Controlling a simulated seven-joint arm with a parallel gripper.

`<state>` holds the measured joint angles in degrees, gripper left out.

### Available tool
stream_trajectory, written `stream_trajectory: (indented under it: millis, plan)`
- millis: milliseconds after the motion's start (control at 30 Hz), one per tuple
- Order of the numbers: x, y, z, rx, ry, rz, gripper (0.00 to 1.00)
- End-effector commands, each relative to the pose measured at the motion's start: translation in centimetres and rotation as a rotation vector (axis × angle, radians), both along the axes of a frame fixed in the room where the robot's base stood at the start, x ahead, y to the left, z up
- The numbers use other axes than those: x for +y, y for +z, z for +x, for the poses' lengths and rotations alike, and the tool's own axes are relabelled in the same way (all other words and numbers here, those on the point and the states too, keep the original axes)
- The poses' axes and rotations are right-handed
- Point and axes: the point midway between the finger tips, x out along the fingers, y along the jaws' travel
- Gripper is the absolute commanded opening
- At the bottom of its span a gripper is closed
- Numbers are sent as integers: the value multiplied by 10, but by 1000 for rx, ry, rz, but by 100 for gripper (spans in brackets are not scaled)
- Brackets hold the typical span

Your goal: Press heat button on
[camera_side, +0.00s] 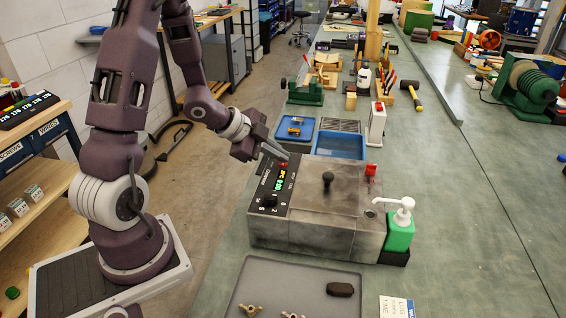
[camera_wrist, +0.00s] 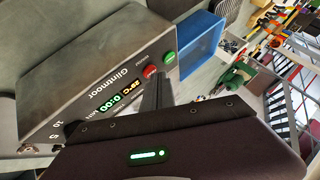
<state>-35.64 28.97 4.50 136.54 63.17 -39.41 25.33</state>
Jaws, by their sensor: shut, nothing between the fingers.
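A grey metal box (camera_side: 318,215) stands on the bench, with a black control panel (camera_side: 272,190) and a black-knobbed lid (camera_side: 345,192). In the wrist view, the panel carries a red button (camera_wrist: 149,71) and a green button (camera_wrist: 169,57); I cannot read their small labels. An orange display (camera_wrist: 129,88) reads about 25°C and a green display (camera_wrist: 114,103) reads 0:00. My gripper (camera_side: 285,156) is shut and empty, its fingertips close to the buttons. In the wrist view, the fingers (camera_wrist: 157,82) end just beside the red button; I cannot tell whether they touch it.
A blue tray (camera_side: 340,145) lies behind the box. A green pump bottle (camera_side: 400,228) stands at its right. A grey tray (camera_side: 262,275) with small metal parts lies in front. A red-topped white stand (camera_side: 377,125) is farther back. The bench right of the bottle is clear.

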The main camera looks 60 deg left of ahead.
Motion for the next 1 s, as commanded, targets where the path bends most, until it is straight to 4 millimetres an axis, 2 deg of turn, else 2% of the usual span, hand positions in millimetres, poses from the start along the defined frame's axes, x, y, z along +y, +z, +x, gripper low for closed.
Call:
stream_trajectory:
  millis: [367,600,833,1000]
  plan:
    - [0,-2,0,-1,-1,-1,0]
    - [0,9,0,-1,0,0,0]
    - [0,10,0,0,0,0,0]
    - [0,29,1,-5,-2,3,0]
